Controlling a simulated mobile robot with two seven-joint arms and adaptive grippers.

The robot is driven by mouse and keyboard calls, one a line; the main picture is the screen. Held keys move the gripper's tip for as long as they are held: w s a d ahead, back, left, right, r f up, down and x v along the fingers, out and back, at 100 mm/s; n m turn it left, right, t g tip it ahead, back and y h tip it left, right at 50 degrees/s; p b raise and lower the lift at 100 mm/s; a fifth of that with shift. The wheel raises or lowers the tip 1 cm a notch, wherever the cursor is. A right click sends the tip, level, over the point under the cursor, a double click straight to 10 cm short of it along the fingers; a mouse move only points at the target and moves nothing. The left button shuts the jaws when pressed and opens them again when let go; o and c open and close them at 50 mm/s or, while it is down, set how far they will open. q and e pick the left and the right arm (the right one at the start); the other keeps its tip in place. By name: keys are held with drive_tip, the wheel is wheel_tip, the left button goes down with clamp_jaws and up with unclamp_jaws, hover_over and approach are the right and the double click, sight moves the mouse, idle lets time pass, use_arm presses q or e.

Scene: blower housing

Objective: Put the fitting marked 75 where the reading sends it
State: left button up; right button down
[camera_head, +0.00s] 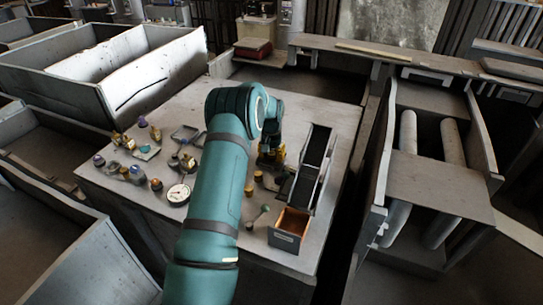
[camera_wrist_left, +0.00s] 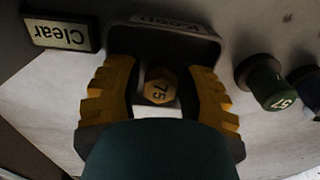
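My left gripper (camera_head: 271,154) is over the table, partly hidden behind its own arm in the head view. In the left wrist view its yellow fingers (camera_wrist_left: 160,92) stand close on both sides of a fitting with a brass hex top marked 75 (camera_wrist_left: 158,88), and appear shut on it. A dark tray labelled Keep (camera_wrist_left: 172,24) is just beyond the fingers, its label upside down. A sign reading Clear (camera_wrist_left: 60,33) lies left of it. A round white dial gauge (camera_head: 178,194) is on the table, left of the arm. My right gripper is not in view.
Several small fittings (camera_head: 138,174) sit at the table's left. A black sloped rack (camera_head: 314,160) and a labelled box with an orange inside (camera_head: 286,238) stand right of the arm. Large grey bins (camera_head: 100,75) flank the table.

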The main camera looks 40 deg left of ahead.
sight(271, 153)
use_arm(q)
drive_tip(key=shift+r, duration=0.1)
wheel_tip(271, 153, up, 12)
drive_tip(key=shift+p, duration=0.4)
drive_tip(key=shift+r, duration=0.1)
idle(0.5)
